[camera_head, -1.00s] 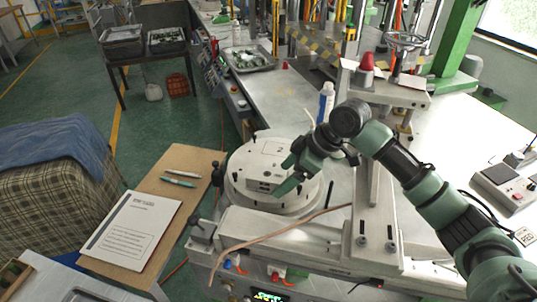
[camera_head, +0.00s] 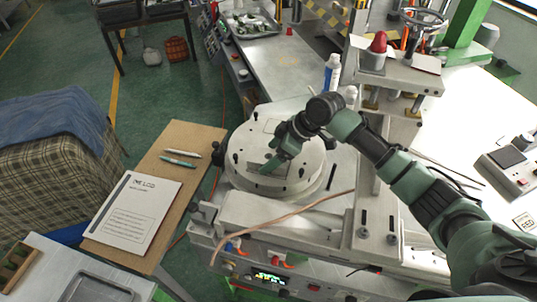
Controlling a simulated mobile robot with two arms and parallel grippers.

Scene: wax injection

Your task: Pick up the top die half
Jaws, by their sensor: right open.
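A round, pale metal die (camera_head: 248,148) sits on the machine bed in the middle of the head view. Its upper part is a thick disc with dark knobs around the edge, resting on a wider round base (camera_head: 240,181). I cannot clearly tell the seam between the die halves. My right gripper (camera_head: 273,161) comes in from the right and points down over the right part of the die's top. It is open with nothing seen between its fingers. Its body hides part of the die, and I cannot tell whether the fingers touch it. My left gripper is not in view.
A brown board with a paper document (camera_head: 132,210) and two pens stands left of the machine. A copper-coloured hose (camera_head: 270,222) crosses the machine front. A white-blue bottle (camera_head: 331,73) and a red-topped part (camera_head: 376,48) stand behind my right arm.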

